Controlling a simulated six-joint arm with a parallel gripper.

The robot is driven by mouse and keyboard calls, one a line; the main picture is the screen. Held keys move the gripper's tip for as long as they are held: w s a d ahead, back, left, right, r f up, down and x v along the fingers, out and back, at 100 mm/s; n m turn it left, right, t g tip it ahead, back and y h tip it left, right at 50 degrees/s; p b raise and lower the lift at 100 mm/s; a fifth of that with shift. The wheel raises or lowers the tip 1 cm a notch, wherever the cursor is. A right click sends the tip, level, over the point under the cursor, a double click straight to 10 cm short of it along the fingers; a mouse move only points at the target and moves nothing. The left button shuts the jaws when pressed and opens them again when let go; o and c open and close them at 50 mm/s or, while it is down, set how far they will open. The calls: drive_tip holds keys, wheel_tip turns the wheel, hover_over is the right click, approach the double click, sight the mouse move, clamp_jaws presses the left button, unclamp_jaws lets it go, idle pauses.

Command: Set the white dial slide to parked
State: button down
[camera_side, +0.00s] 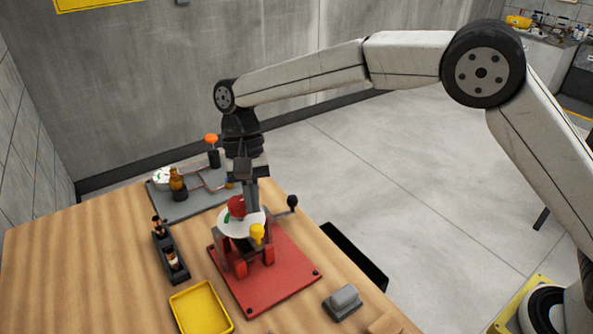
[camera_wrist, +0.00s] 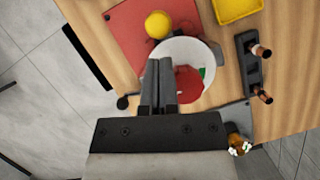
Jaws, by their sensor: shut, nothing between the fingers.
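The white dial (camera_side: 230,226) is a round disc on top of a red fixture (camera_side: 240,265). It carries a red knob (camera_side: 236,206), a yellow knob (camera_side: 257,234) at its front edge and a small green mark. In the wrist view the dial (camera_wrist: 181,47) lies beyond my fingertips, with the yellow knob (camera_wrist: 157,25) at its far edge and the red knob (camera_wrist: 189,84) right of the fingers. My gripper (camera_side: 252,208) points down, shut and empty, just above or at the dial; contact cannot be told. The fingers (camera_wrist: 159,62) hide part of the disc. I cannot make out a slide or its setting.
The fixture stands on a red plate (camera_side: 285,278). A black-knobbed lever (camera_side: 292,202) sticks out right. A yellow tray (camera_side: 201,308), a dark rack (camera_side: 169,252) and a grey tray (camera_side: 178,207) with bottles stand around. A grey block (camera_side: 343,301) lies front right.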

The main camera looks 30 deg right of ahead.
drive_tip(key=shift+x, duration=0.9)
drive_tip(key=s, duration=0.9)
drive_tip(key=shift+s, duration=0.1)
drive_tip(key=v, duration=1)
idle(0.4)
